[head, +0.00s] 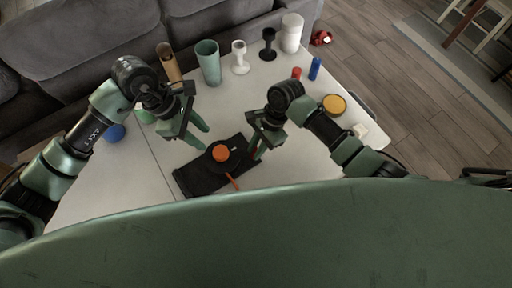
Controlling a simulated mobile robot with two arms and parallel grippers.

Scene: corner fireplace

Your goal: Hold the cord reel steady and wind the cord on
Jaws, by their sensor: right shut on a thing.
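The cord reel (220,153) is a dark round body with an orange top. It stands on a black mat or base (198,180) in the middle of the table. An orange strip, which looks like the cord (233,181), runs from the reel toward the near edge. My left gripper (188,137) is open and empty, up and left of the reel. My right gripper (254,147) is shut at the right side of the reel and seems to hold its edge. The exact contact is hidden by the fingers.
The white table (285,165) holds cups along its back: a brown tube (168,62), a green cup (208,62), white and black goblets, and a white canister (291,33). A yellow-topped round thing (334,104) stands right, a blue ball (115,132) left. A grey sofa is behind.

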